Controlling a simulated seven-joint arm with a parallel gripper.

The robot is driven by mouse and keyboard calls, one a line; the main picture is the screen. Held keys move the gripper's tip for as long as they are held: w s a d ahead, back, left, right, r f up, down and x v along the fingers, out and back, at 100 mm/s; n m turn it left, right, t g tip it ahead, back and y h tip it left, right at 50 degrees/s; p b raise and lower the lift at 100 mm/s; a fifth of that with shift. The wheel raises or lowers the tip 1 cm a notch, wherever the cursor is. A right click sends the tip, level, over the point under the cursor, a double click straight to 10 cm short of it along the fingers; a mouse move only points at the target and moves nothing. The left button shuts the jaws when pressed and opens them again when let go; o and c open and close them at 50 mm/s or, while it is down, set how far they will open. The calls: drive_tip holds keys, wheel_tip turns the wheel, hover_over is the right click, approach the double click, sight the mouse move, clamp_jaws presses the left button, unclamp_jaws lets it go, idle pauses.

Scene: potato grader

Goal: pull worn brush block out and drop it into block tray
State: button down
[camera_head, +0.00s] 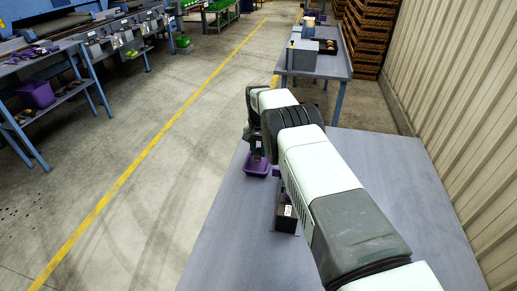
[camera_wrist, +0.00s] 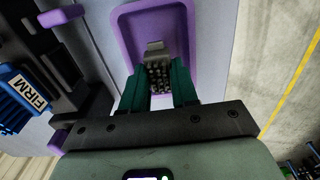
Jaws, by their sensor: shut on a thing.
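My gripper (camera_wrist: 157,84) is shut on a brush block (camera_wrist: 160,70) with a grey tab and short, spotted bristles between the two green fingers. In the wrist view the block lies over the inside of the purple block tray (camera_wrist: 121,26); whether it touches the tray floor cannot be told. In the head view my gripper (camera_head: 257,154) is pointed down at the purple tray (camera_head: 249,172) near the far left edge of the table. My arm hides part of this area.
A black fixture (camera_wrist: 82,85) stands left of the tray in the wrist view, with a blue block marked FIRM (camera_wrist: 27,92) beside it. In the head view a dark box with a white label (camera_head: 287,220) stands nearer on the grey table (camera_head: 225,235). The table's left part is clear.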

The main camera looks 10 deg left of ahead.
drive_tip(key=c, duration=0.8)
unclamp_jaws()
drive_tip(key=shift+o, duration=0.4)
drive_tip(key=shift+o, duration=1.2)
drive_tip(key=shift+r, duration=0.1)
drive_tip(key=shift+r, duration=3.4)
drive_tip(key=shift+r, duration=0.1)
